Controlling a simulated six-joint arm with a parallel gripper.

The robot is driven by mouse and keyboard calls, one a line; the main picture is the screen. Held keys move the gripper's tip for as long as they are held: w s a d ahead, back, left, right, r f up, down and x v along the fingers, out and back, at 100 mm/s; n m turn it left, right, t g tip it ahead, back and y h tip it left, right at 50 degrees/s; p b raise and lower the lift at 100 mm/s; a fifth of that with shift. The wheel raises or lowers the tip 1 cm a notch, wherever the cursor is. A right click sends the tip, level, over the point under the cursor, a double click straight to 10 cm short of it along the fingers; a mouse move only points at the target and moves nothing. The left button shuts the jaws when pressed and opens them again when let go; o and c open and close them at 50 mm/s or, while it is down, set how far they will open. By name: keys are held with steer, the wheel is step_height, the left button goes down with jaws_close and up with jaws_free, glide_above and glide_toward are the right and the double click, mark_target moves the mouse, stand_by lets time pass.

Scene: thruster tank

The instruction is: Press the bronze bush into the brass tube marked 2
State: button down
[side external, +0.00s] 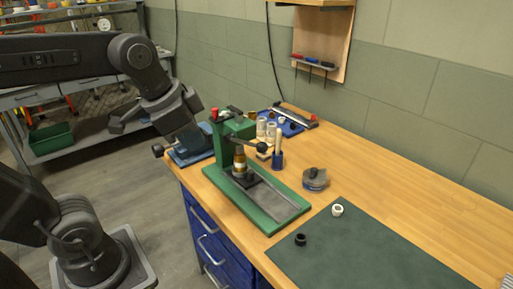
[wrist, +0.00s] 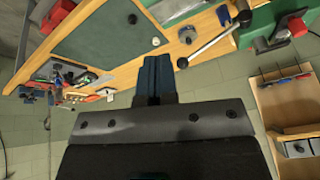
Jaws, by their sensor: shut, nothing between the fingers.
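A brass-coloured tube (side external: 239,169) stands upright on the dark base of the green press (side external: 227,145), under its ram. I cannot read a number on it, nor make out the bronze bush apart from it. The press lever ends in a black knob (side external: 261,147) and sticks out to the right, close to level. The wrist view shows that lever with its black ball (wrist: 182,63). My gripper (wrist: 153,62) is shut and empty, its blue fingers together, apart from the lever. In the side view my wrist is left of the press; the fingertips cannot be made out there.
A dark green mat (side external: 372,255) holds a black ring (side external: 300,239) and a white ring (side external: 337,210). A dark round item (side external: 315,179) sits right of the press. Pale tubes (side external: 262,128) and a blue holder (side external: 278,158) stand behind it.

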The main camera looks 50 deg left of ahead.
steer(key=w+a+r+m+g+h, duration=0.1)
steer(key=w+r+m, duration=0.4)
steer(key=w+m, duration=0.2)
steer(key=m+g+h, duration=0.1)
steer(key=m+h, duration=0.1)
steer(key=m, duration=0.5)
glide_toward(259, 143)
steer(key=x, duration=0.7)
steer(key=shift+w+d+f, duration=0.1)
steer(key=shift+w+f, duration=0.1)
steer(key=shift+w, duration=0.15)
steer(key=shift+d+f+g+y, duration=0.15)
steer(key=shift+f+y, duration=0.1)
steer(key=shift+f, duration=0.2)
steer(key=shift+d+f+g+y, duration=0.15)
steer(key=shift+f+y, duration=0.1)
steer(key=shift+f, duration=0.2)
steer(key=v, duration=1.5)
